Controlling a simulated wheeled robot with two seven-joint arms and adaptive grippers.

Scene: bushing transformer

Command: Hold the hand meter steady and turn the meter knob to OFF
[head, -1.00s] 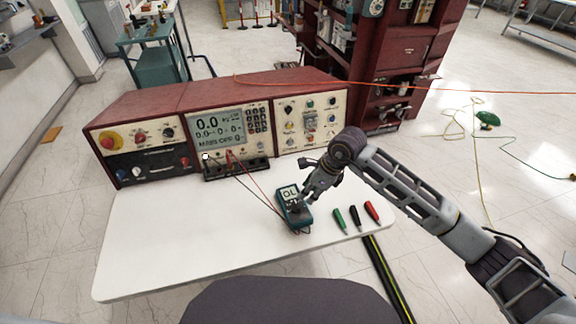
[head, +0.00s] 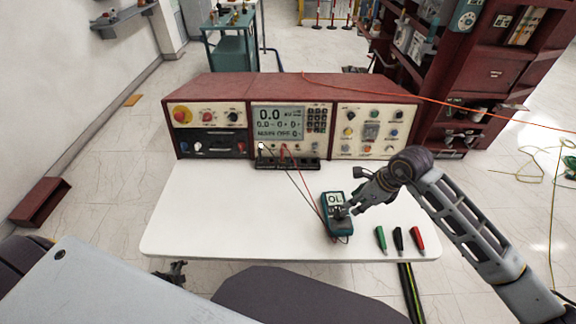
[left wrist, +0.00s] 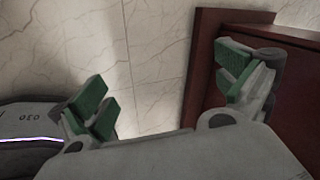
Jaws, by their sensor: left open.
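The teal hand meter (head: 337,222) lies on the right half of the white table, its display showing OL and red and black leads attached. The fingers of my right gripper (head: 350,209) are at the meter's face, over the knob area. They hide the knob, and I cannot tell its setting or whether the fingers grip it. My left gripper (head: 172,272) is near the front left table edge, well away from the meter. The left wrist view shows its green-padded fingers (left wrist: 165,85) apart and empty, with floor and a dark red box beyond.
A red test console (head: 290,110) stands along the back of the white table (head: 215,215). Green, black and red clips (head: 398,238) lie right of the meter. The leads run from the console to the meter. The table's left half is clear. A dark red box (head: 43,200) stands on the floor at left.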

